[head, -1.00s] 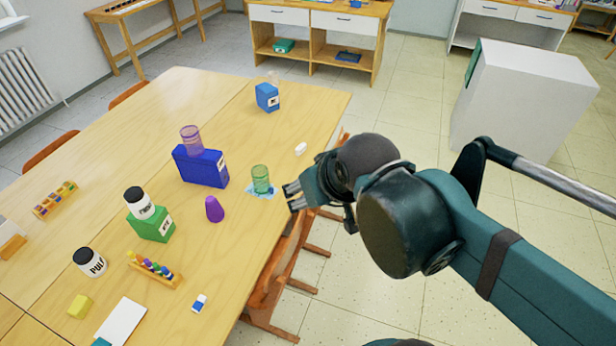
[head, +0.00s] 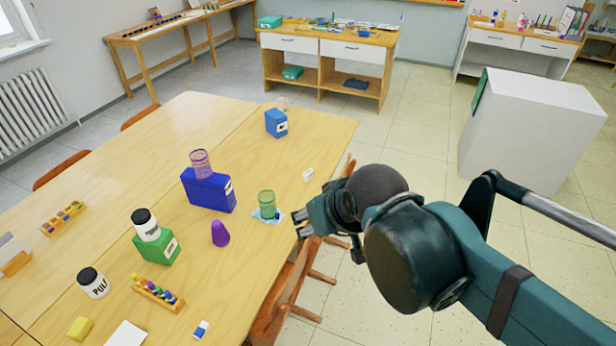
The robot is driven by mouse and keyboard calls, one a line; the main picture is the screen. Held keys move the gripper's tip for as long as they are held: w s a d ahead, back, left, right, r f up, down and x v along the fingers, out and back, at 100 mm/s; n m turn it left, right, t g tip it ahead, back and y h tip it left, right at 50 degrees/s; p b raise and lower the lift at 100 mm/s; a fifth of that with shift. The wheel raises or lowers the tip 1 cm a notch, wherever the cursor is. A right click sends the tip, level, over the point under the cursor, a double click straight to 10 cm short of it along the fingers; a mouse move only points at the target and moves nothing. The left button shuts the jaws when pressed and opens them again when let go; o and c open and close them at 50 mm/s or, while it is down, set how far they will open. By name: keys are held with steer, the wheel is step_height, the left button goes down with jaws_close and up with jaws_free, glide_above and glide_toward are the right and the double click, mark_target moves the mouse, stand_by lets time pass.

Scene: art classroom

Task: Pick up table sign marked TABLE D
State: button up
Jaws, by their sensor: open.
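No lettering reading TABLE D can be made out. A white card on a wooden base (head: 14,256) stands at the left picture edge on the table and is partly cut off. It looks like a small sign, but I see no text on it. My gripper (head: 301,226) is open and empty by the table's right edge, just right of a green see-through cup (head: 267,204). It is far across the table from the card. The fingers are small and partly hidden by the wrist.
The wooden table (head: 110,165) holds a blue box (head: 207,190) with a purple cup on it, a green box (head: 157,249) with a jar on it, a purple cone (head: 220,234), a bead rack (head: 158,293) and a smaller blue box (head: 276,123). Chairs (head: 285,290) stand along its right side.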

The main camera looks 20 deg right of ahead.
steer(key=c, duration=0.4)
steer(key=shift+c, duration=0.2)
